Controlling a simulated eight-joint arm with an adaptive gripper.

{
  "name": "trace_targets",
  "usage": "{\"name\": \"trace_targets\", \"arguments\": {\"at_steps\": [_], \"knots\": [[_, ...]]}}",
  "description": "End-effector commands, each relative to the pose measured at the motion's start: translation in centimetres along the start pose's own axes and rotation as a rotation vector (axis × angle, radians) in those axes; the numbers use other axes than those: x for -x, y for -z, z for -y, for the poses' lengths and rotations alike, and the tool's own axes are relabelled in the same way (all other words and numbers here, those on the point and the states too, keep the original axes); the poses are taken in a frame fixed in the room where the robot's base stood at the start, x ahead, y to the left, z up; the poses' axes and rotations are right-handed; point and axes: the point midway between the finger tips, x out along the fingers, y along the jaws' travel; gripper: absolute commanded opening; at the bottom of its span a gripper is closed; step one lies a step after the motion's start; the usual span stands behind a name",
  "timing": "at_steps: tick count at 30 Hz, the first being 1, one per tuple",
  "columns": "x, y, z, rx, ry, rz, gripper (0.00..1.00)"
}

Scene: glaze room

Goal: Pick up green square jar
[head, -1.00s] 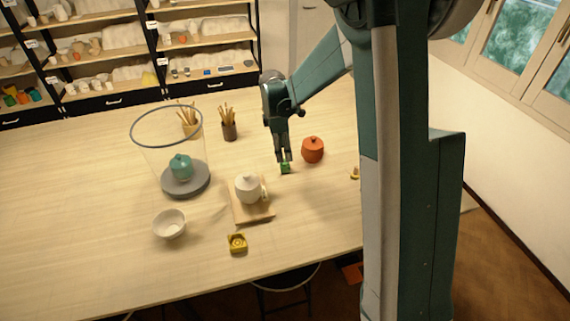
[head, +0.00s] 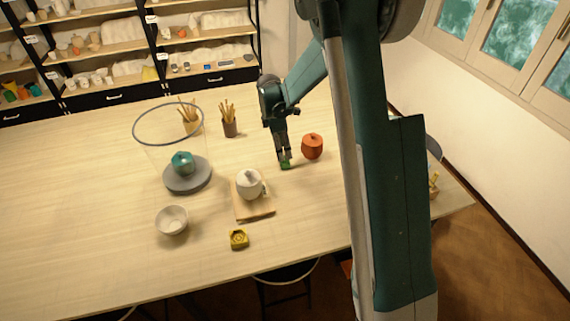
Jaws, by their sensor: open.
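A small green square jar (head: 286,165) stands on the pale wooden table, left of and a little nearer than the round orange lidded jar. My gripper (head: 284,157) points down right at the green jar, with its open fingertips at the jar's top. The fingers cover part of the jar, and I cannot tell whether they touch it.
The orange jar (head: 313,147) stands close on the right. A white lidded pot (head: 249,184) sits on a wooden board (head: 256,211). A clear container holds a teal jar (head: 182,163). A bowl (head: 172,221), a yellow square piece (head: 239,239) and a brush cup (head: 229,127) stand around.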

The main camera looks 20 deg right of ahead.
Motion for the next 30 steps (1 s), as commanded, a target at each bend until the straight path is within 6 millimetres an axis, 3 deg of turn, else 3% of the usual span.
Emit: {"name": "trace_targets", "arguments": {"at_steps": [9,23,30], "knots": [[-2.0,0.0,0.0,0.000,0.000,0.000,0.43],[-2.4,0.0,0.0,0.000,0.000,0.000,0.43],[-4.2,-0.1,-0.1,-0.001,0.000,0.000,0.43]]}}
